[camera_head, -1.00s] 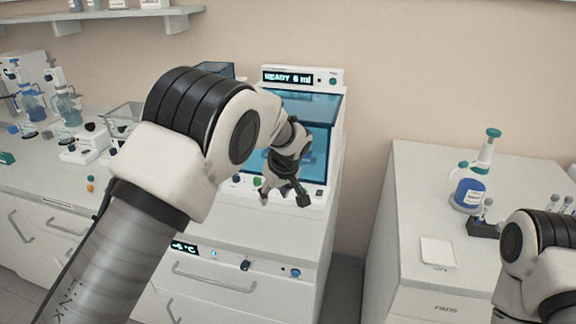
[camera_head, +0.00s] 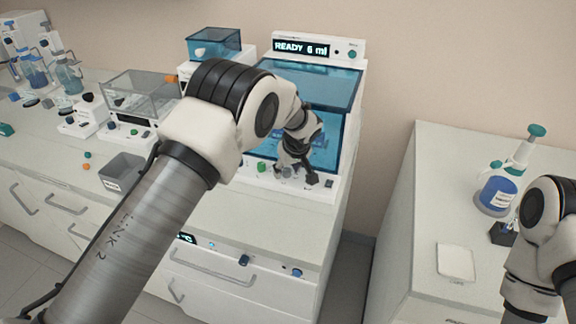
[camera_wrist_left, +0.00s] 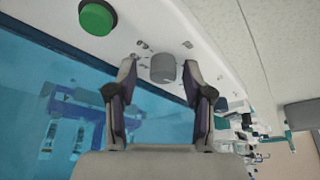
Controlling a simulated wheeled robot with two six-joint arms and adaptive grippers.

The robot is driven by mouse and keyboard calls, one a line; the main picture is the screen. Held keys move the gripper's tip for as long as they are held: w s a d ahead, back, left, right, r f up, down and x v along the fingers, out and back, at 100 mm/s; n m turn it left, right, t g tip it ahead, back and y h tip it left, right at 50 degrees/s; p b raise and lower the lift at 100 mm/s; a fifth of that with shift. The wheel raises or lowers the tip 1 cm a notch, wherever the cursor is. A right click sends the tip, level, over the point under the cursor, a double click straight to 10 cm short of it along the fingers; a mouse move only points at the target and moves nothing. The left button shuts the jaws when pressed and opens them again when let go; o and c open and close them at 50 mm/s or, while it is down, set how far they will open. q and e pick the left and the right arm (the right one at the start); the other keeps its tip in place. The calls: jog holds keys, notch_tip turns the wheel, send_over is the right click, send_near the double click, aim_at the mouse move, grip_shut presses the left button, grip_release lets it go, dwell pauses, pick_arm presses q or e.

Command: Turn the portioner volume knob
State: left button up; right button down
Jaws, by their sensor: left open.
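The portioner (camera_head: 345,85) is a white unit with a blue transparent front, standing on the counter. Its display (camera_head: 301,48) reads "READY 6 ml". In the left wrist view, a short grey round knob (camera_wrist_left: 163,68) on its white lower front panel shows between the fingertips of my left gripper (camera_wrist_left: 159,77). The fingers are open, one on each side, with visible gaps to the knob. In the head view my left gripper (camera_head: 297,178) is at the panel and partly hides the knob.
A green button (camera_wrist_left: 97,17) sits beside the knob; it also shows in the head view (camera_head: 262,167). A small grey bin (camera_head: 122,168) and clear-lidded box (camera_head: 140,95) stand to the left. A blue-labelled bottle (camera_head: 497,193) and white pad (camera_head: 456,262) are on the right counter.

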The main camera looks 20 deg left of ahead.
pick_arm(q)
jog(key=shift+s+r, duration=0.35)
jog(key=c, duration=0.5)
jog(key=shift+d, duration=0.1)
grip_shut()
pick_arm(e)
jog(key=shift+s, duration=0.3)
